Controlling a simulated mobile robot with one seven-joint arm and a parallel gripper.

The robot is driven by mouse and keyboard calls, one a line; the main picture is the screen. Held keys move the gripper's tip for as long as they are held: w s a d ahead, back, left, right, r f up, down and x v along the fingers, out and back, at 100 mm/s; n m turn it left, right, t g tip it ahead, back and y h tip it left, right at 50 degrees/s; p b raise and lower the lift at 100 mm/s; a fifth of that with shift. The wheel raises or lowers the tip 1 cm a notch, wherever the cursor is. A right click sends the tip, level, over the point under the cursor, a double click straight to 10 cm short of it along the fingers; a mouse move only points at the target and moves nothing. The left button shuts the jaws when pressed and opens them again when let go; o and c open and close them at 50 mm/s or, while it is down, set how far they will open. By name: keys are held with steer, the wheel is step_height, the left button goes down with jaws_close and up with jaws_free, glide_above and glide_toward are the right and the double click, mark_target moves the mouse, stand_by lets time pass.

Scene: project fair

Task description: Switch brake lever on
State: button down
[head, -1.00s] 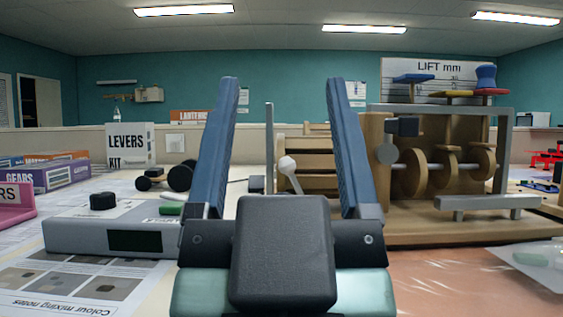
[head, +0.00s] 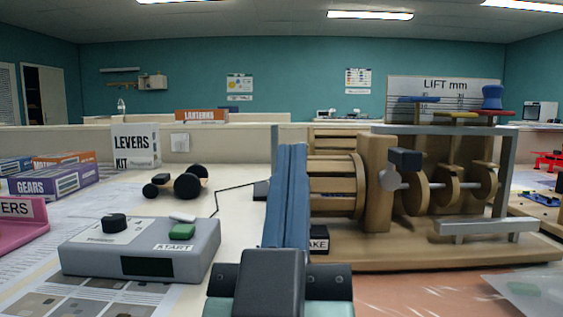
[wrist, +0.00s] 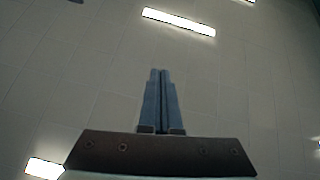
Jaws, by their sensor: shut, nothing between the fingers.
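My gripper (head: 291,150) stands upright in the middle of the head view, its two blue fingers pressed together with nothing between them. In the wrist view the shut fingers (wrist: 161,75) point up toward the ceiling. The brake lever is not visible now; the fingers cover the place where its white knob showed earlier. A dark block with a partly covered label reading "AKE" (head: 318,241) sits just right of the fingers, at the left end of the wooden machine (head: 430,247). I cannot tell whether the fingers touch the lever or which way it is set.
A grey control box (head: 195,252) with a black knob and green START button stands left of my gripper. A small wheeled cart (head: 186,182) and a LEVERS KIT box (head: 136,146) are behind it. The wooden drum and metal frame (head: 506,170) crowd the right.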

steer(key=w+a+f+n+g+h+p, duration=0.15)
steer(key=w+n+g+p, duration=0.3)
steer(key=p, duration=1.35)
steer(key=s+a+f+n+g+y+p, duration=0.2)
steer(key=s+n+p, duration=0.5)
steer(key=p, duration=0.9)
steer(key=shift+a+f+n+g, duration=0.55)
steer(key=shift+a+n+g, duration=0.1)
steer(key=shift+a+n, duration=0.55)
